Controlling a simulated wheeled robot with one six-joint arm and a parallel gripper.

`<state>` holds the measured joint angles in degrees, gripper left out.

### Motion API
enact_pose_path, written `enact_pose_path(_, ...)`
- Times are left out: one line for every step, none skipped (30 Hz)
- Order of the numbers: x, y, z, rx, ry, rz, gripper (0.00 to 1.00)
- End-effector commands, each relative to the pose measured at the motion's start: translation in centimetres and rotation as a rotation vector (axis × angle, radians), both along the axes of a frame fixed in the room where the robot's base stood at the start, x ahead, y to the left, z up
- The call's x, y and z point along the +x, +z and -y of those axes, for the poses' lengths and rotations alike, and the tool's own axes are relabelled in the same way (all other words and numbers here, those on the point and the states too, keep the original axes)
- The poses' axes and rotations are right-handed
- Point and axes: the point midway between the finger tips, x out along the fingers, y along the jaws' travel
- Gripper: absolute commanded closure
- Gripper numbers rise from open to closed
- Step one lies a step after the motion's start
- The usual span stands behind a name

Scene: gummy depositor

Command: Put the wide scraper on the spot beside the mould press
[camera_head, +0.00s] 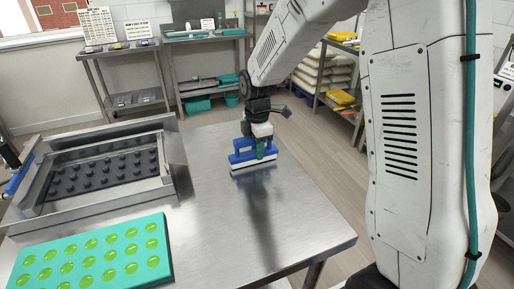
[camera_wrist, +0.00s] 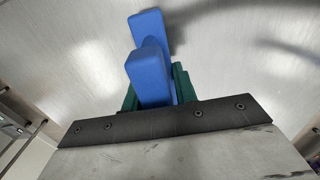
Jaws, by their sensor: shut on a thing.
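The wide scraper (camera_head: 240,158) has a blue frame-like handle and a pale strip along its lower edge. My gripper (camera_head: 262,148) is shut on its handle from above, with green fingers. In the wrist view the blue handle (camera_wrist: 150,75) sits between the green fingers of my gripper (camera_wrist: 155,92). The scraper is upright, at or just above the steel table near its far right edge; I cannot tell whether it touches. The mould press (camera_head: 168,165), a metal frame around a dark studded plate, stands to its left. No marked spot shows beside it.
A teal mould (camera_head: 165,262) with green gummies lies at the table's front left. Benches (camera_head: 205,38) stand at the back wall, and a shelf with yellow items (camera_head: 342,98) stands behind at right.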

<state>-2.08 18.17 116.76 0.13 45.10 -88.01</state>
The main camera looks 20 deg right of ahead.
Motion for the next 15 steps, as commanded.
enact_pose_path(0.02,0.04,0.0,0.0,0.0,0.001,1.0)
enact_pose_path(0.01,0.04,0.0,0.0,0.0,0.0,1.0)
enact_pose_path(0.01,0.03,0.0,0.0,0.0,0.0,1.0)
enact_pose_path(0.01,-0.02,0.0,0.0,0.0,0.0,1.0)
enact_pose_path(0.01,-0.1,0.0,0.0,0.0,0.0,1.0)
enact_pose_path(0.01,-0.23,0.0,0.0,0.0,0.0,1.0)
enact_pose_path(0.01,-0.27,0.0,0.0,0.0,0.0,0.69)
enact_pose_path(0.02,-0.23,0.0,0.0,0.0,0.001,0.61)
enact_pose_path(0.02,-0.22,0.0,0.0,0.0,0.001,0.5)
enact_pose_path(0.02,-0.22,0.0,0.0,0.0,0.001,0.5)
enact_pose_path(0.02,-0.22,0.0,0.0,0.0,0.0,0.5)
enact_pose_path(0.01,-0.22,0.0,0.0,0.0,0.0,0.5)
enact_pose_path(0.01,-0.22,0.0,0.0,0.0,0.0,0.5)
enact_pose_path(0.01,-0.22,0.0,0.0,0.0,0.0,0.5)
enact_pose_path(0.01,-0.22,0.0,0.0,0.0,0.0,0.5)
